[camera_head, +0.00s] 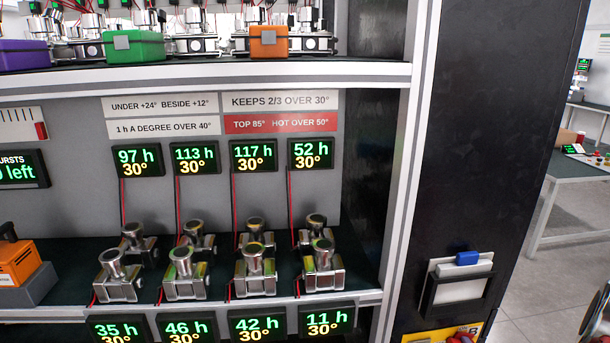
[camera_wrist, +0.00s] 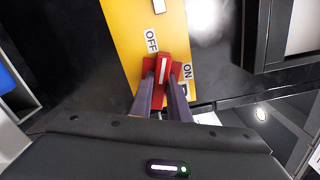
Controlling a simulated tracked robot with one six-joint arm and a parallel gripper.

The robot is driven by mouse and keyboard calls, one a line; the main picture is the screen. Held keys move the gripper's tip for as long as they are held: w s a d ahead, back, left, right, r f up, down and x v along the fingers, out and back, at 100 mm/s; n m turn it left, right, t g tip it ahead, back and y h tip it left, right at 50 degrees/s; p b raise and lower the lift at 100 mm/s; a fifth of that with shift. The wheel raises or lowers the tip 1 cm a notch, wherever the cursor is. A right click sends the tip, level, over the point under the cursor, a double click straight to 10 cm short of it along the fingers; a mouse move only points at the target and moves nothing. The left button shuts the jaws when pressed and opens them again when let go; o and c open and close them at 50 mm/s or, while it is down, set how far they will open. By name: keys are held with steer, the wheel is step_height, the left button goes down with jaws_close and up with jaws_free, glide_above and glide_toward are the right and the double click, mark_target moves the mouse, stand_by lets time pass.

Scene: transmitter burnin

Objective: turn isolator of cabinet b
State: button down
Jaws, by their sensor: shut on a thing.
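The red isolator handle (camera_wrist: 165,68) sits on a yellow panel (camera_wrist: 121,22) in the wrist view. A white stripe runs along the handle, nearly upright in the picture. The OFF label (camera_wrist: 151,40) is at its upper left and the ON label (camera_wrist: 187,72) at its right. My gripper (camera_wrist: 164,80) is shut on the handle, with one finger on each side. In the head view, only the top of the yellow panel (camera_head: 417,338) with a B label shows at the bottom edge, on the dark cabinet side (camera_head: 480,150). The handle is not clear there.
A dark holder (camera_head: 457,288) with a white card and blue clip is above the yellow panel. On the left, a rack shelf (camera_head: 200,315) carries several metal devices under green displays. A green box (camera_head: 133,46) and an orange box (camera_head: 269,41) stand above. A bench (camera_head: 575,180) is at right.

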steer(key=shift+a+f+n, duration=0.15)
steer(key=shift+a+n, duration=0.1)
steer(key=shift+n, duration=1.55)
steer(key=shift+f, duration=0.1)
steer(key=shift+n, duration=0.7)
steer(key=c, duration=1)
jaws_free()
steer(key=shift+d+r, duration=0.2)
steer(key=shift+s+d, duration=0.1)
steer(key=shift+s, duration=2.9)
